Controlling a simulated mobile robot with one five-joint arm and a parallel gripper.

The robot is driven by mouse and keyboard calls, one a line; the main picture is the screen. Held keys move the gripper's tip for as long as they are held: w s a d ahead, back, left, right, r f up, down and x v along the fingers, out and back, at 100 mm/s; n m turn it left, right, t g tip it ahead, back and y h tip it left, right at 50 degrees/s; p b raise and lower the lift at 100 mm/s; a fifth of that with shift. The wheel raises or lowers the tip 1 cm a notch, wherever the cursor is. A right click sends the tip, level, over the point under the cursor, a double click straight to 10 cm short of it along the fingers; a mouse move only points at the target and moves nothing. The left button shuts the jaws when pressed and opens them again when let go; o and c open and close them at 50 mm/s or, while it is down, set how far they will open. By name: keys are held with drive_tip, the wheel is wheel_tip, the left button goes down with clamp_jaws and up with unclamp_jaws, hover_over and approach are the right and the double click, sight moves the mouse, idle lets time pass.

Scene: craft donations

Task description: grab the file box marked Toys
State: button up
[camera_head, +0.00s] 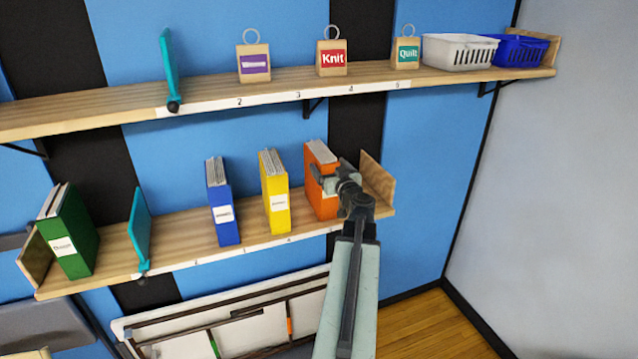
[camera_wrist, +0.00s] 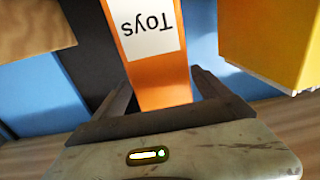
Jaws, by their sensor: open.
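The orange file box (camera_head: 320,183) stands upright at the right end of the lower shelf. In the wrist view the orange file box (camera_wrist: 168,85) carries a white label (camera_wrist: 147,30) reading "Toys", upside down in that picture. My gripper (camera_head: 330,180) is in front of the orange box in the head view. In the wrist view my gripper (camera_wrist: 160,95) is open, with one dark finger on each side of the box. I cannot tell whether the fingers touch it. My arm hides the box's label and right part in the head view.
A yellow box (camera_head: 274,192) and a blue box (camera_head: 222,203) stand left of it on the lower shelf (camera_head: 180,240). A wooden end panel (camera_head: 378,181) is close on the right. A teal divider (camera_head: 140,230) and green box (camera_head: 68,230) are farther left. The upper shelf (camera_head: 205,93) overhangs.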

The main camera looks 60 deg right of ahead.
drive_tip(key=x, duration=0.5)
drive_tip(key=shift+w+a+f+b, duration=0.1)
drive_tip(key=shift+w+f+b, duration=0.05)
drive_tip(key=shift+f+b, duration=0.2)
drive_tip(key=shift+a, duration=0.1)
drive_tip(key=c, duration=0.3)
clamp_jaws()
